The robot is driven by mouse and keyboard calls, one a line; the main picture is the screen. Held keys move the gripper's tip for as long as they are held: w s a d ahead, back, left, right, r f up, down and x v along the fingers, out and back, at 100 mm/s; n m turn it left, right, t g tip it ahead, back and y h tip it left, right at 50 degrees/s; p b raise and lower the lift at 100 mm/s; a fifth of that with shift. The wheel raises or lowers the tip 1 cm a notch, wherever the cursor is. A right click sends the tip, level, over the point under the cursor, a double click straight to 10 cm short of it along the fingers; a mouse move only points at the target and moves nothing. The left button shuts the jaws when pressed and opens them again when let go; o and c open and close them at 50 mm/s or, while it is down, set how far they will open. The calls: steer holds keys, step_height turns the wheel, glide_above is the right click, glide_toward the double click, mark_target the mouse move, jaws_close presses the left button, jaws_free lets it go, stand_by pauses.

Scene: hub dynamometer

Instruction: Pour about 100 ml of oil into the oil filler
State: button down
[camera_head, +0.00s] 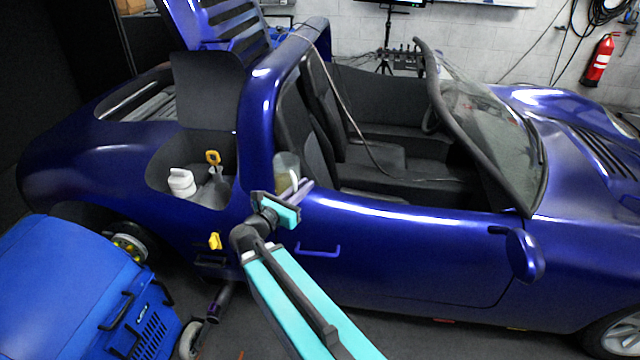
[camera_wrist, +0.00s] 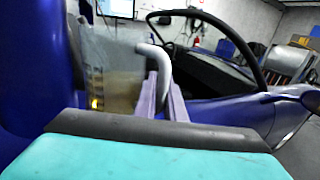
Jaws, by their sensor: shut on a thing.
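A translucent measuring jug (camera_head: 286,170) stands roughly upright above the car's side, by the door opening. It also shows in the wrist view (camera_wrist: 110,80), with a yellowish tint low down. My gripper (camera_head: 302,190) is shut on the jug's grey handle, which shows between the fingers in the wrist view (camera_wrist: 158,62). The oil level cannot be read. The open engine bay (camera_head: 160,165) lies left of the jug. I cannot tell which is the oil filler.
The blue car (camera_head: 390,235) fills the middle, its rear lid (camera_head: 225,25) raised. The roll bar (camera_head: 265,100) rises between the bay and seats. A blue machine (camera_head: 75,290) stands at lower left. A fire extinguisher (camera_head: 600,60) hangs on the back wall.

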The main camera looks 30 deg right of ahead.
steer(key=a+f+n+t+y, duration=0.1)
steer(key=a+n+t+y, duration=0.1)
steer(key=a, duration=1.9)
steer(key=shift+w+n+t, duration=0.15)
steer(key=shift+n+t, duration=0.15)
steer(key=shift+t, duration=0.4)
